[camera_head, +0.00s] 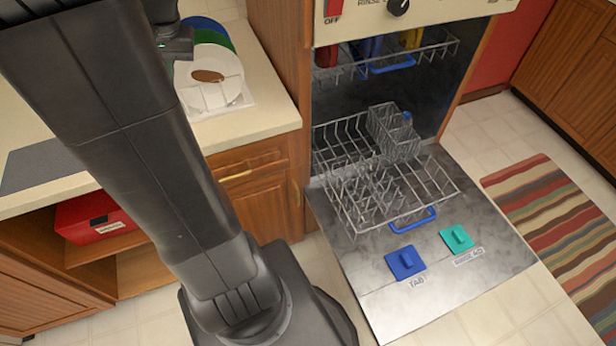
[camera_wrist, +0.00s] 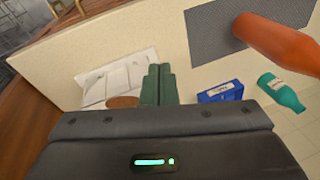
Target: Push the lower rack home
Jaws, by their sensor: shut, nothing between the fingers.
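The lower rack (camera_head: 355,190) is a wire rack pulled out of the dishwasher, over the lowered door (camera_head: 470,275). Its blue handle (camera_head: 413,220) faces front. A grey wire basket (camera_head: 395,133) with something blue in it stands at the rack's back right. My gripper (camera_wrist: 158,70) is shut and empty, over the counter at the left, well away from the rack. In the head view my arm hides most of it.
The upper rack (camera_head: 390,66) sits inside the tub, holding coloured items. Blue (camera_head: 405,262) and teal (camera_head: 457,238) lids lie on the door. Plates (camera_head: 210,80) stand on the counter. An orange bottle (camera_wrist: 275,42), teal bottle (camera_wrist: 281,92) and blue box (camera_wrist: 220,91) show near my gripper.

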